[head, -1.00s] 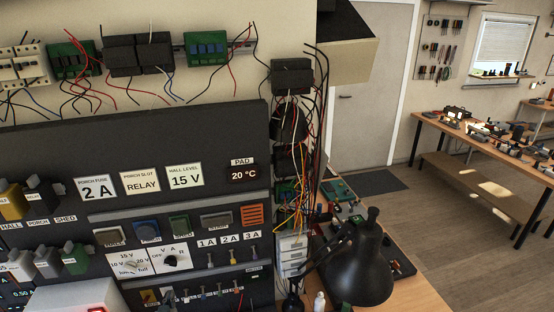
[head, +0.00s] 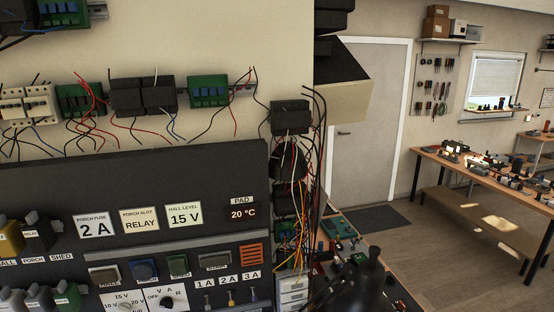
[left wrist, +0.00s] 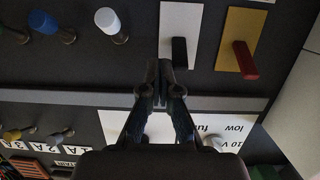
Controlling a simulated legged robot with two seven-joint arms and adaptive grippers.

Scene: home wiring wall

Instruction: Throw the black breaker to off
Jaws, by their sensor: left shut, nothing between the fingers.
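In the left wrist view, which looks upside down, a black lever (left wrist: 179,52) stands on a white plate (left wrist: 180,20); it appears to be the black breaker. A red lever (left wrist: 245,60) on a yellow plate (left wrist: 234,27) is to its right. My left gripper (left wrist: 159,72) is shut and empty. Its fingertips appear just below and left of the black lever; I cannot tell whether they touch it. Neither lever shows in the head view now.
The dark panel (head: 60,185) carries a dial plate (head: 165,298), several switches and labels. A grey rail (left wrist: 90,97) crosses the left wrist view beside a white knob (left wrist: 110,22).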

